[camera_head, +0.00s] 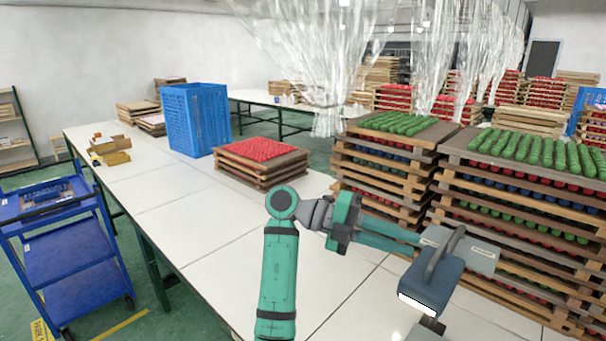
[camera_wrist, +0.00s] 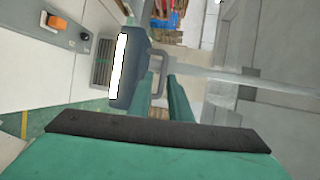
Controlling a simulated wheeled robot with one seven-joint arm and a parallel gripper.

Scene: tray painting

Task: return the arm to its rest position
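My green arm reaches over the white table, and my gripper (camera_head: 416,246) points right, toward a dark blue-grey device with a loop handle (camera_head: 432,282). A flat grey labelled plate (camera_head: 483,257) is behind the device.
The white table (camera_head: 170,200) carries a tray stack with red pieces (camera_head: 262,149), a blue crate (camera_head: 194,120) and small boxes (camera_head: 110,150). Tall tray stacks with green pieces (camera_head: 400,124) stand close on the right. A blue cart (camera_head: 70,255) is at left. The table's middle is clear.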

